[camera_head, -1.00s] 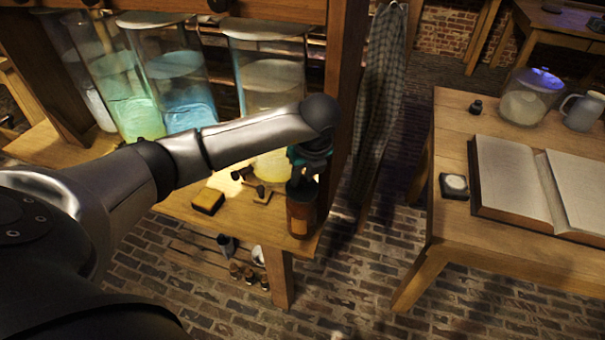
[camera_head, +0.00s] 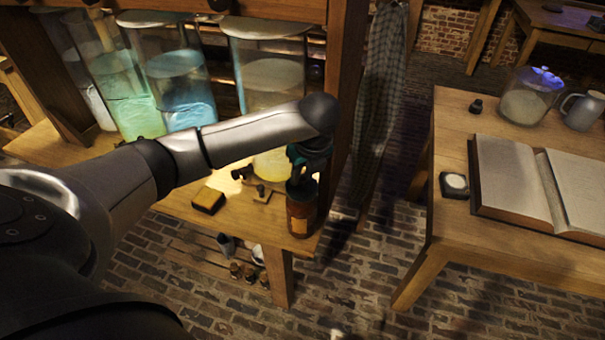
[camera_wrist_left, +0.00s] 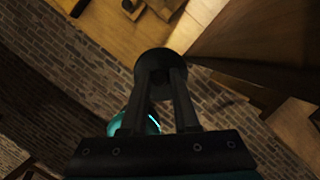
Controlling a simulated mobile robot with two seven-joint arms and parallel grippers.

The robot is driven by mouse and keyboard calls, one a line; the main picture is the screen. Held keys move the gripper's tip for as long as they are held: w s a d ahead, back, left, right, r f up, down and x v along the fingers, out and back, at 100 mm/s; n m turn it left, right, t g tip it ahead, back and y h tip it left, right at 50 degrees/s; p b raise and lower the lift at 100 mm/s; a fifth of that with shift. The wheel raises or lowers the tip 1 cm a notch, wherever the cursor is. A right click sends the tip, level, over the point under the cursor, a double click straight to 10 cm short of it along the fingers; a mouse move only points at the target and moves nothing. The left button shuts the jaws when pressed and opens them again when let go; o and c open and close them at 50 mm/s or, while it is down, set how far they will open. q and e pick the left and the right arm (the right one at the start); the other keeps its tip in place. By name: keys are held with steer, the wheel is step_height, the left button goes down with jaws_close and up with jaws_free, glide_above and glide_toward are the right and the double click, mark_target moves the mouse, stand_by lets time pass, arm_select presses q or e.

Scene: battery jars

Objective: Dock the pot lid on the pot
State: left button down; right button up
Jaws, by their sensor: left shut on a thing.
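The pot (camera_head: 301,217) is a brown jar with an orange label, upright at the front right corner of the wooden bench. The pot lid (camera_head: 300,187) is a dark round disc right at the pot's mouth; whether it touches the rim or sits just above it I cannot tell. My left gripper (camera_head: 303,174) points down over the pot and is shut on the lid. In the left wrist view the lid (camera_wrist_left: 156,62) is a dark disc at the fingertips (camera_wrist_left: 162,84), and it hides the pot. My right gripper is not in view.
Large glass jars (camera_head: 272,85) stand behind my arm. A wooden post (camera_head: 343,90) rises close behind the gripper. A second table (camera_head: 480,240) with an open book is to the right.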

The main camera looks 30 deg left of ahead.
mark_target(309, 196)
arm_select(q)
steer(key=shift+f+b, duration=0.5)
steer(key=shift+f, duration=0.1)
steer(key=c, duration=0.9)
jaws_free()
steer(key=shift+c, duration=0.2)
steer(key=p+v, duration=0.9)
steer(key=v, duration=0.2)
steer(key=shift+p, duration=0.3)
